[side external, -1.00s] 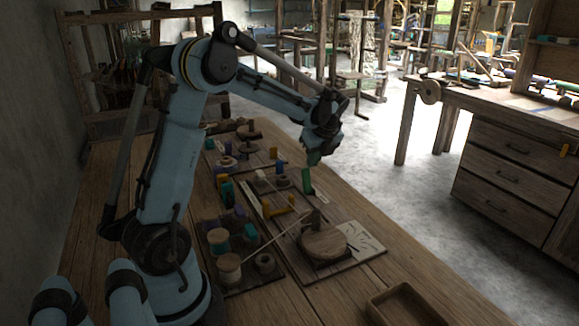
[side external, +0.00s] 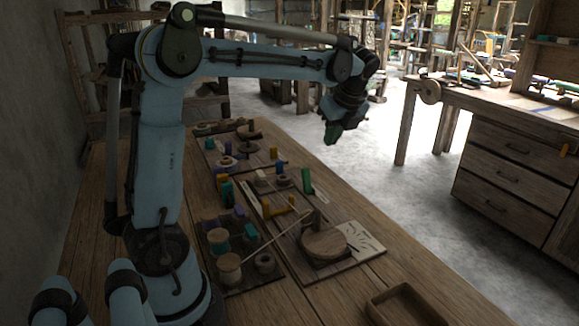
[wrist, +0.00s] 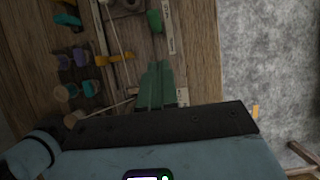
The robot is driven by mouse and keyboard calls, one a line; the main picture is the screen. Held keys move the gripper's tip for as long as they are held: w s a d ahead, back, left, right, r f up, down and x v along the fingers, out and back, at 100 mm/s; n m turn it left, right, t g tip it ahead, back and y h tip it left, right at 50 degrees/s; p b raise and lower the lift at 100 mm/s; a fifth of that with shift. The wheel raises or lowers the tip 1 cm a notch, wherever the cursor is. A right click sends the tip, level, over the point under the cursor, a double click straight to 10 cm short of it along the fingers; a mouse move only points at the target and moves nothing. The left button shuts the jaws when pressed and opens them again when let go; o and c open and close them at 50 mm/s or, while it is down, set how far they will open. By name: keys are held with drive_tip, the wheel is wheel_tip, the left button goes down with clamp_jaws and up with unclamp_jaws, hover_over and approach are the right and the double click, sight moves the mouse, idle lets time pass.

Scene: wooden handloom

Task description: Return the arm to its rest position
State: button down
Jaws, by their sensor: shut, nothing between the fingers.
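My gripper (side external: 333,132) is raised in the air beyond the table's right edge in the side view, above the floor and well clear of the table. Its green fingers are together and empty; they also show in the wrist view (wrist: 155,85). A green piece (side external: 307,181) stands on the table below and left of the gripper; in the wrist view a green piece (wrist: 154,21) lies beyond the fingertips. My arm reaches out nearly level from its upright part.
The wooden table (side external: 375,235) holds wooden spools (side external: 229,269), a round wooden block (side external: 324,242), a pale patterned card (side external: 360,240) and an empty wooden tray (side external: 403,303). A drawer bench (side external: 505,160) stands at right. Open floor lies between it and the table.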

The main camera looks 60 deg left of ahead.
drive_tip(key=s+d+f+n+t+h, duration=0.2)
drive_tip(key=s+d+f+n+t, duration=0.15)
drive_tip(key=s+d+n, duration=0.4)
drive_tip(key=s+d+f+n+t+h, duration=0.2)
drive_tip(key=s+d+n+t+h, duration=0.15)
drive_tip(key=d+n, duration=0.7)
drive_tip(key=w+a+y, duration=0.1)
drive_tip(key=a, duration=0.2)
drive_tip(key=w+a+r+y, duration=0.1)
drive_tip(key=a, duration=0.2)
drive_tip(key=w+a+g+y, duration=0.1)
drive_tip(key=a, duration=0.2)
drive_tip(key=shift+w+r+n, duration=0.25)
drive_tip(key=shift+r+n, duration=0.05)
drive_tip(key=shift+r, duration=0.05)
drive_tip(key=w+a+g+y, duration=0.2)
drive_tip(key=a+y, duration=0.1)
drive_tip(key=a, duration=0.6)
drive_tip(key=shift+h, duration=0.25)
drive_tip(key=x, duration=0.3)
drive_tip(key=a+x, duration=0.1)
drive_tip(key=x, duration=0.3)
drive_tip(key=a+r+x, duration=0.1)
drive_tip(key=x, duration=0.3)
drive_tip(key=shift+w+a+f, duration=0.1)
drive_tip(key=shift+f, duration=0.05)
drive_tip(key=shift+a+f, duration=0.1)
drive_tip(key=shift+a, duration=0.4)
